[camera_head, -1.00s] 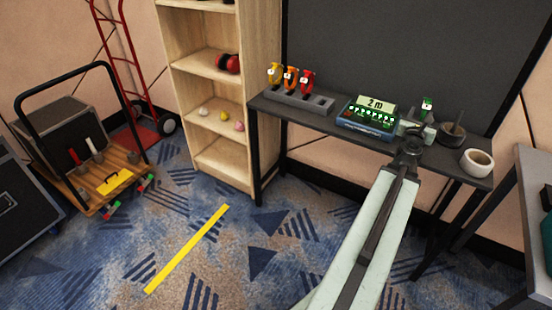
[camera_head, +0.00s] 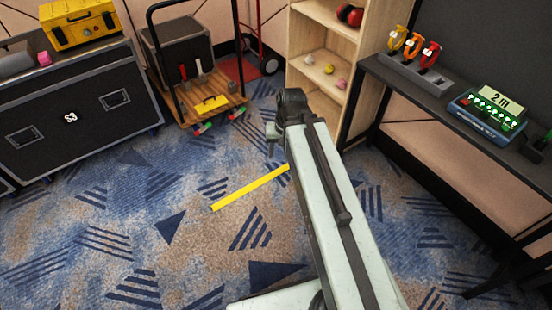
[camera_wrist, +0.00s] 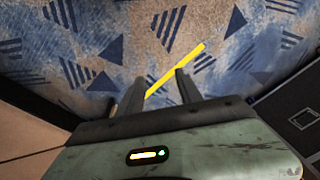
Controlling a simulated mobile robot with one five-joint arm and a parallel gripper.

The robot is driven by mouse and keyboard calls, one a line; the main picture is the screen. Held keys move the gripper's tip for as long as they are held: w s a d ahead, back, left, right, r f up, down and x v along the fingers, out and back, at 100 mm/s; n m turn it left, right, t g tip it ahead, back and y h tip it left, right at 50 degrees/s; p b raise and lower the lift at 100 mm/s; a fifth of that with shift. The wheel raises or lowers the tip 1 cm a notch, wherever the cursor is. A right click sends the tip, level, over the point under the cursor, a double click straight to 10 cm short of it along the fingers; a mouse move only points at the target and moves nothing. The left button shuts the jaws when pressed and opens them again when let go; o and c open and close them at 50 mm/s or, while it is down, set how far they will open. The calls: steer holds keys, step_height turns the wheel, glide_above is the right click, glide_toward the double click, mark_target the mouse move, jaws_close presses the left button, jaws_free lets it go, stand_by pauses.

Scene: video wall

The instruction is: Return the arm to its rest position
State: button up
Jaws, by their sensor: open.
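My arm reaches forward from the bottom of the head view, its far end over the carpet (camera_head: 130,235) in front of the flat trolley and the shelf. My gripper (camera_wrist: 158,82) shows in the wrist view with its two dark fingers apart and nothing between them but floor and part of a yellow tape strip farther below. In the head view the gripper is mostly hidden behind the arm's end joint. The yellow tape strip (camera_head: 240,190) lies on the carpet left of the arm.
A wooden shelf (camera_head: 325,60) and a flat trolley (camera_head: 215,108) are at the back. A black case (camera_head: 75,110) with a yellow toolbox (camera_head: 82,22) is at left. The carpet at left is open.

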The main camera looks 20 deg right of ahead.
step_height(320, 180, up, 21)
steer(key=s+a+n+g+h+p, duration=0.1)
steer(key=s+a+n+p, duration=0.1)
steer(key=p, duration=1.9)
steer(key=shift+s+a, duration=0.2)
steer(key=shift+a, duration=0.05)
steer(key=shift+f, duration=0.1)
steer(key=shift+c, duration=0.6)
